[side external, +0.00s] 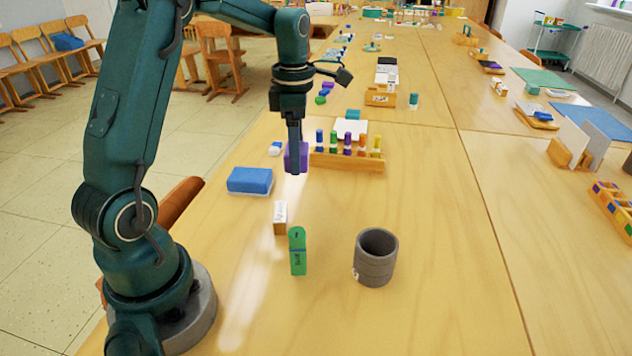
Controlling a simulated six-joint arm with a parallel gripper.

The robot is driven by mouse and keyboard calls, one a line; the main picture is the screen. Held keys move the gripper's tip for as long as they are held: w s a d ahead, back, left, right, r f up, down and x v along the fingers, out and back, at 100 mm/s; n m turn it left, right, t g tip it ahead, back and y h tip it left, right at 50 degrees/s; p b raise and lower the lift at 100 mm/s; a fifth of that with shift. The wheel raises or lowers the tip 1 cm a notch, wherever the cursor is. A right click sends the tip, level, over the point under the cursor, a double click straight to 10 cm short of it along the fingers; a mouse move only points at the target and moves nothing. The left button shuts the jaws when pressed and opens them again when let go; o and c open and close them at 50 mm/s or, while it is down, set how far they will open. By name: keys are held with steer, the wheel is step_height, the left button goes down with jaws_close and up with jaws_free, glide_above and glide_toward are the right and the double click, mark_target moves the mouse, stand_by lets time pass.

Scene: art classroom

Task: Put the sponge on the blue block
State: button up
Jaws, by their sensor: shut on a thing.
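My gripper (296,168) points down and is shut on a purple block-shaped thing (303,157). One finger covers part of it, and I cannot tell whether it is the sponge. It is in front of the left end of the wooden marker rack; its height above the table is hard to judge. A blue block-shaped thing (250,180) with a pale lower edge lies flat on the table to the left and nearer the camera. Nothing lies on its top. From this view I cannot tell whether it is a block or a sponge.
A wooden rack (347,161) of coloured markers stands just right of my gripper. A small blue-and-white piece (275,149) lies to its left. The table's right middle is clear.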

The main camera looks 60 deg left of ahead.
steer(key=shift+s+a+r, duration=0.4)
steer(key=shift+a+r, duration=0.05)
steer(key=shift+a, duration=0.15)
steer(key=shift+a+r+m, duration=0.15)
steer(key=shift+a+m, duration=0.05)
steer(key=shift+m, duration=0.5)
steer(key=m, duration=0.1)
glide_above(249, 174)
steer(key=d, duration=0.1)
steer(key=f, duration=0.1)
steer(key=a+f, duration=0.1)
steer(key=f, duration=0.1)
steer(key=shift+f, duration=2.2)
steer(key=shift+f, duration=0.15)
steer(key=o, duration=1.2)
steer(key=shift+o, duration=0.2)
